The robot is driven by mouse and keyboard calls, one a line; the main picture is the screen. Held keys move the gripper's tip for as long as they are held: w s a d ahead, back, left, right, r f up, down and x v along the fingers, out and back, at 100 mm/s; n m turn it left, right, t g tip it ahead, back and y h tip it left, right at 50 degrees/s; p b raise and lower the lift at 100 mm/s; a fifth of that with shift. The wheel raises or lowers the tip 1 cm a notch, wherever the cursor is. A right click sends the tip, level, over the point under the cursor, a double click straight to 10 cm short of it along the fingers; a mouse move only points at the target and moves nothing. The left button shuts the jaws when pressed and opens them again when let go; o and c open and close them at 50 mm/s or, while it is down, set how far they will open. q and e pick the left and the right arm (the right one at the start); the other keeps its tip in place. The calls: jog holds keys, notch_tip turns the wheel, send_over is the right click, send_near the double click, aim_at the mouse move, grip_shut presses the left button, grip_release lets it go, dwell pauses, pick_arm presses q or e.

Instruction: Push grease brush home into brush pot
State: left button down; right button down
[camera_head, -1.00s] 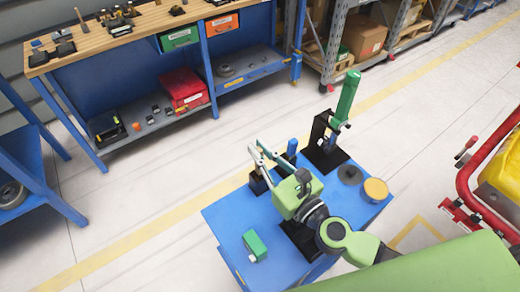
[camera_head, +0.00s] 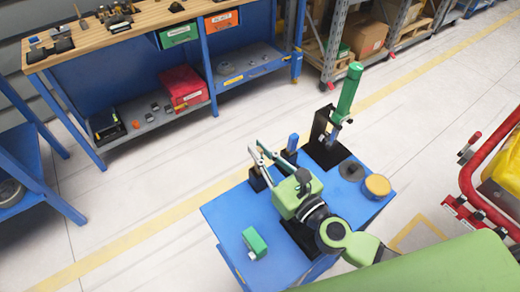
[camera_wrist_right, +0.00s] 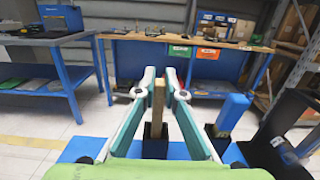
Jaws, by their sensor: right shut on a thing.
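The grease brush shows as an upright wooden handle (camera_wrist_right: 158,104) in the right wrist view. Its lower end goes into the black brush pot (camera_wrist_right: 155,146); the bristles are hidden. In the head view the brush pot (camera_head: 257,179) stands at the back left edge of the blue table top, partly behind my gripper. My right gripper (camera_head: 257,150) is over the pot. In the wrist view its fingertips (camera_wrist_right: 160,88) are shut on the upper part of the brush handle. My left gripper is not in view.
A blue block-like object (camera_head: 292,143) stands close right of the pot. Behind it, a black stand (camera_head: 322,145) holds a green cylinder (camera_head: 348,90). A dark disc (camera_head: 351,170) and yellow-topped tin (camera_head: 376,186) are at right. A green box (camera_head: 254,241) lies front left.

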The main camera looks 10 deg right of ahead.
jog(key=shift+f, duration=0.3)
jog(key=c, duration=2)
grip_release()
jog(key=shift+c, duration=0.2)
jog(key=o, duration=0.8)
jog(key=shift+b, duration=0.3)
jog(key=b+v, duration=0.3)
jog(key=v, duration=0.4)
